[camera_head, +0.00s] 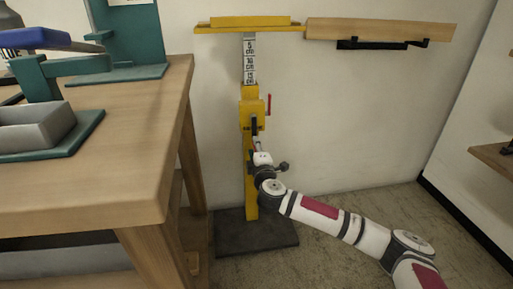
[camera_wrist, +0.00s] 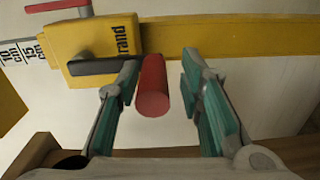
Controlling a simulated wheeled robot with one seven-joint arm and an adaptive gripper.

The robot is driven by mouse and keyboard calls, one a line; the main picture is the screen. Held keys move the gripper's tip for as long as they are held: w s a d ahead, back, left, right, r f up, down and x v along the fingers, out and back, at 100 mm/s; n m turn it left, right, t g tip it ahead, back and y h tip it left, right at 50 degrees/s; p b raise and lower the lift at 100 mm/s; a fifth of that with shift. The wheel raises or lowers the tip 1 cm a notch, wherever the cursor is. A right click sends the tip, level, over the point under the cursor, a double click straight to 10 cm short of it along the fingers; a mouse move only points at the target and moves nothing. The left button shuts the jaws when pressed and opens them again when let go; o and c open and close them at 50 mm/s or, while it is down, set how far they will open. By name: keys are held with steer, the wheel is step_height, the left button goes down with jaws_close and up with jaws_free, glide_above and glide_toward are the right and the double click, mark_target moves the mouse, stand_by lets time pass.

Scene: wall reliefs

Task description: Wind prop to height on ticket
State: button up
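The prop (camera_head: 250,180) is a yellow post on a dark base plate, with a yellow crossbar on top. A white scale marked 5, 10 and 15 cm (camera_head: 249,62) runs down its upper part. A yellow winding box (camera_head: 249,105) sits below the scale and also shows in the wrist view (camera_wrist: 95,42). A black crank arm (camera_wrist: 100,67) carries a red round grip (camera_wrist: 153,88). My gripper (camera_wrist: 163,62) is open with the red grip between its fingers, close to the left finger and clear of the right one. I cannot read any ticket.
A wooden beam (camera_head: 380,30) extends right of the crossbar, above a black wall bracket (camera_head: 380,44). A wooden workbench (camera_head: 150,120) with green fixtures and a grey tray (camera_head: 35,125) stands left. A red lever (camera_head: 268,104) projects from the box. A shelf (camera_head: 495,157) is at right.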

steer(key=shift+d+r, duration=0.1)
steer(key=shift+s+d, duration=0.15)
steer(key=shift+s, duration=0.2)
steer(key=v, duration=1.1)
steer(key=shift+s, duration=0.1)
